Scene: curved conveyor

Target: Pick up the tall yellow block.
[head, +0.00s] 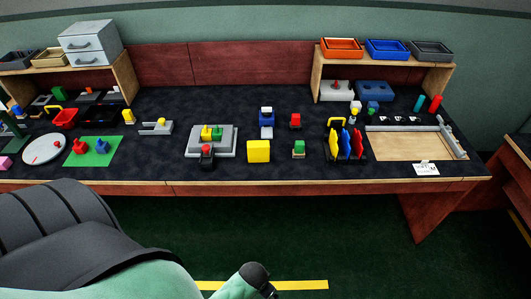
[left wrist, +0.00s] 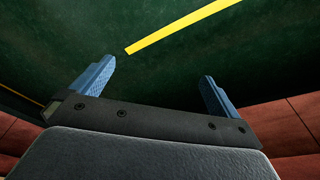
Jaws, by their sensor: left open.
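A plain yellow block (head: 258,151) stands near the front edge of the workbench in the head view, right of the grey plate. Its front face looks nearly square. A smaller upright yellow piece (head: 128,116) stands farther left on the bench; I cannot tell for certain which one is the tall yellow block. My left gripper (left wrist: 158,70) is open and empty in the left wrist view, with dark green floor behind its blue fingers and no block between them. Its fingers cannot be made out in the head view. My right gripper is not in view.
The dark-topped workbench (head: 330,183) carries a grey plate with coloured blocks (head: 190,153), a rack of coloured pieces (head: 333,148), a wooden board (head: 405,147) and a green mat (head: 106,157). Shelves stand at both back ends. A yellow floor stripe (head: 300,285) lies in front.

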